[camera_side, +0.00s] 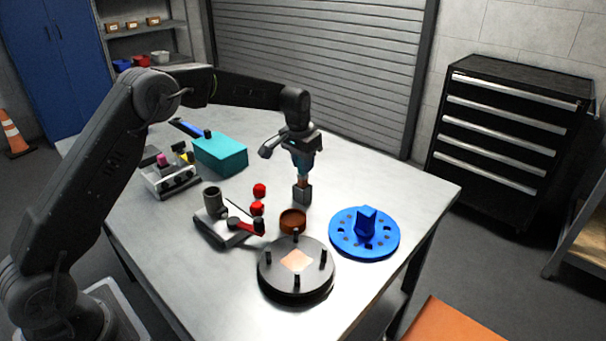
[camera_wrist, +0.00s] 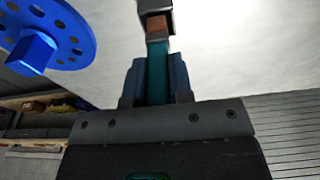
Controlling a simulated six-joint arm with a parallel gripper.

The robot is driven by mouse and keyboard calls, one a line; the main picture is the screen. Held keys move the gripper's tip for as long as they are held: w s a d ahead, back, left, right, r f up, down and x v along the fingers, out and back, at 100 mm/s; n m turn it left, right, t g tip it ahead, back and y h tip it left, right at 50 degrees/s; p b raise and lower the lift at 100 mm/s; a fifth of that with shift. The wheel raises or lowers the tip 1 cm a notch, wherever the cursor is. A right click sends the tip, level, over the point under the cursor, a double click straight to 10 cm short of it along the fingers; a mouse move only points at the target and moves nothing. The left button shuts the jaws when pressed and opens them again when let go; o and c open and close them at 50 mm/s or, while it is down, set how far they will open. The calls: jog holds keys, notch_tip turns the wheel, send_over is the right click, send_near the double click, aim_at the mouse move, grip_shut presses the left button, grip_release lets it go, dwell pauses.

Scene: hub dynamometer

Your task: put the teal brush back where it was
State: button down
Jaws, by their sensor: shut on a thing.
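The teal brush (camera_wrist: 157,70) is upright between the two fingers of my gripper (camera_wrist: 156,82), which is shut on its handle. Its copper-coloured lower part (camera_wrist: 157,25) points down at a small dark grey block (camera_side: 303,194) on the table. That lower part meets or enters the block's top; I cannot tell how deep it sits. In the side view my gripper (camera_side: 303,165) is right above the block, and the fingers partly hide the brush.
A brown cup (camera_side: 292,222) and a dark round plate with upright studs (camera_side: 297,282) stand in front of the block. A blue holed disc (camera_side: 364,245) lies to the right. A fixture with red balls (camera_side: 259,200), a tool tray (camera_side: 172,182) and a teal box (camera_side: 220,155) are left.

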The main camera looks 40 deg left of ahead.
aim_at(303, 175)
jog(key=shift+f, duration=1.9)
jog(key=shift+f, duration=0.2)
jog(key=c, duration=1)
grip_release()
jog(key=shift+r, duration=0.1)
jog(key=r, duration=0.4)
jog(key=s+r, duration=0.1)
jog(key=r, duration=0.3)
jog(key=s+r, duration=0.1)
jog(key=r, duration=0.3)
jog(key=shift+r, duration=0.1)
